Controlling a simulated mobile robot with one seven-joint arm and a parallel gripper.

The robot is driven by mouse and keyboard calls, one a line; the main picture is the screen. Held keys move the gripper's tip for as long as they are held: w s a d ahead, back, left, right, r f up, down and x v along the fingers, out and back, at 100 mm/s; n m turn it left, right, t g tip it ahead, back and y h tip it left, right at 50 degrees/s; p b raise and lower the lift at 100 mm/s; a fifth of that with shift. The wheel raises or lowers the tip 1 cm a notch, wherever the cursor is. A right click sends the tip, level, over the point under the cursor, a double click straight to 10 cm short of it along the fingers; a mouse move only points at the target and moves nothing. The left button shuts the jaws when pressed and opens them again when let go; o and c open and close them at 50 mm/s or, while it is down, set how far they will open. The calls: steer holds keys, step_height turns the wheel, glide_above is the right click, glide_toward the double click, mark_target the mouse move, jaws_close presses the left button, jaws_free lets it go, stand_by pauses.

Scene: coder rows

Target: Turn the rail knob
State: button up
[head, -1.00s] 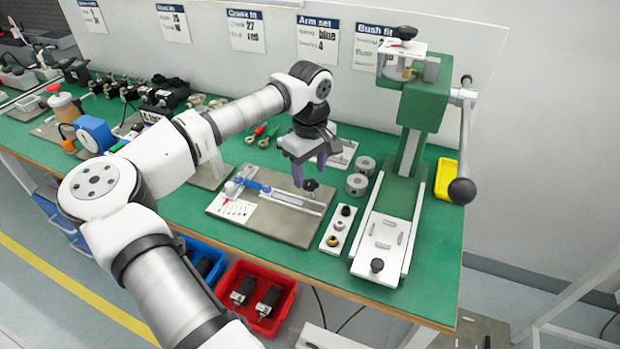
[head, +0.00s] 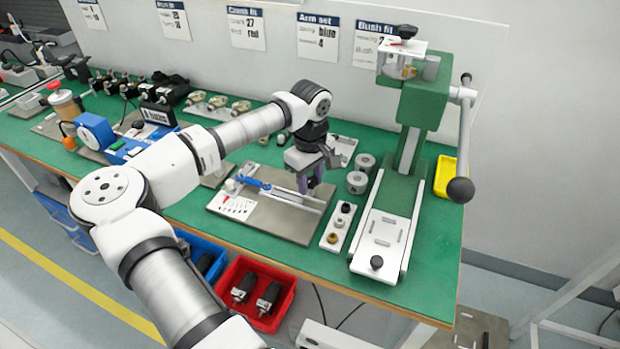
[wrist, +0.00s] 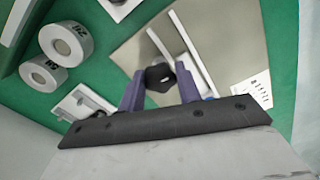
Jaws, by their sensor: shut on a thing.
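The rail knob (wrist: 160,77) is black and lobed. It sits between my two purple fingers in the wrist view. My gripper (wrist: 159,84) is shut on it, one finger on each side. In the head view my gripper (head: 307,186) is low over the right part of the rail fixture, and its fingers mostly hide the knob. The fixture is a grey plate (head: 280,226) with a pale rail (head: 298,201), a blue arm (head: 252,183) and a white scale card (head: 231,207). The rail also shows in the wrist view (wrist: 162,44).
A white strip with small knobs (head: 337,228) lies just right of the plate. Two grey rings (head: 357,182) stand behind it. A green press (head: 408,180) with a long lever (head: 462,150) stands further right. Red (head: 257,292) and blue bins sit below the table's front edge.

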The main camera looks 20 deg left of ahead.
steer(key=shift+n+b, duration=0.3)
steer(key=shift+b, duration=0.1)
steer(key=n+b, duration=0.2)
steer(key=shift+f+n, duration=0.1)
steer(key=shift+n, duration=0.3)
steer(key=n+b, duration=0.3)
steer(key=n, duration=0.1)
steer(key=shift+n, duration=0.3)
steer(key=n+b, duration=0.1)
steer(key=n, duration=0.2)
steer(key=shift+a+b, duration=0.1)
steer(key=shift+b, duration=0.25)
steer(key=n+b, duration=0.1)
steer(key=n, duration=0.3)
steer(key=shift+n, duration=0.3)
steer(key=shift+n+b, duration=0.3)
steer(key=shift+b, duration=0.05)
steer(key=o, duration=1)
steer(key=shift+c, duration=0.2)
